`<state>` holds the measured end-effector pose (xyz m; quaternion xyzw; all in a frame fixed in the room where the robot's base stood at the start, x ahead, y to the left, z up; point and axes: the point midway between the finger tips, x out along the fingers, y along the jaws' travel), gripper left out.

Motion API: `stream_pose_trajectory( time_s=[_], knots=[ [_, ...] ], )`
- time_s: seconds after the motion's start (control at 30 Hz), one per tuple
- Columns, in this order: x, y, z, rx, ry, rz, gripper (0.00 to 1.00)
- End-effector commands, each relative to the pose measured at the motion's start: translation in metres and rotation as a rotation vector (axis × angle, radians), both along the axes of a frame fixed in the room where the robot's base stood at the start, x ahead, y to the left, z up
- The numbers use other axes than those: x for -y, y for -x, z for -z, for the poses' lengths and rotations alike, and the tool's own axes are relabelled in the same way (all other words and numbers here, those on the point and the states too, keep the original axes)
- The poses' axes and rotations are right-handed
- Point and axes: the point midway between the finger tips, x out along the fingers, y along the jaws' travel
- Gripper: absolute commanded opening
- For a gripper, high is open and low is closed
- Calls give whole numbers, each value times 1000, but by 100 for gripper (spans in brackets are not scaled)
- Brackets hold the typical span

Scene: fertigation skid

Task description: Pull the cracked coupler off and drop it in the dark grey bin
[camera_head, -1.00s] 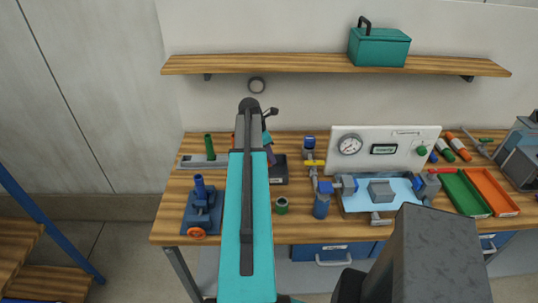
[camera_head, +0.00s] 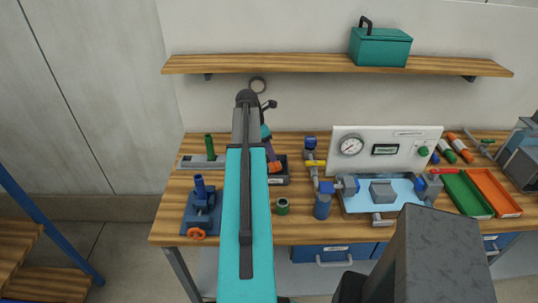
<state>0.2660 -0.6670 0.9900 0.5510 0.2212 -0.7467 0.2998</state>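The pipework (camera_head: 322,190) with blue fittings (camera_head: 348,184) stands to the right; no crack can be made out.
A gauge panel (camera_head: 390,148) stands behind a light blue tray (camera_head: 405,193). Green (camera_head: 464,192) and orange (camera_head: 492,190) trays lie at right. A blue vise-like device (camera_head: 201,211) and green ring (camera_head: 282,206) stand in front. The shelf (camera_head: 320,64) with a teal box (camera_head: 380,46) runs above.

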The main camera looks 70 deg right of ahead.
Motion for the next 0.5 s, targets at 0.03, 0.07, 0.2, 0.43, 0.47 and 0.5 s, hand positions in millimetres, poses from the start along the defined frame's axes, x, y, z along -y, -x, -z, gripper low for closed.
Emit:
stream_pose_trajectory(
  time_s=[0.03,0.07,0.2,0.43,0.47,0.5],
  knots=[
    [-1,-2,-4,1,2,-1,58],
    [-1,-3,-8,1,3,-1,58],
    [-5,-6,-21,1,2,-1,58],
    [-9,-10,-44,1,2,-1,58],
    [-10,-11,-47,0,1,0,58],
    [-11,-12,-51,1,2,-1,58]
  ],
)
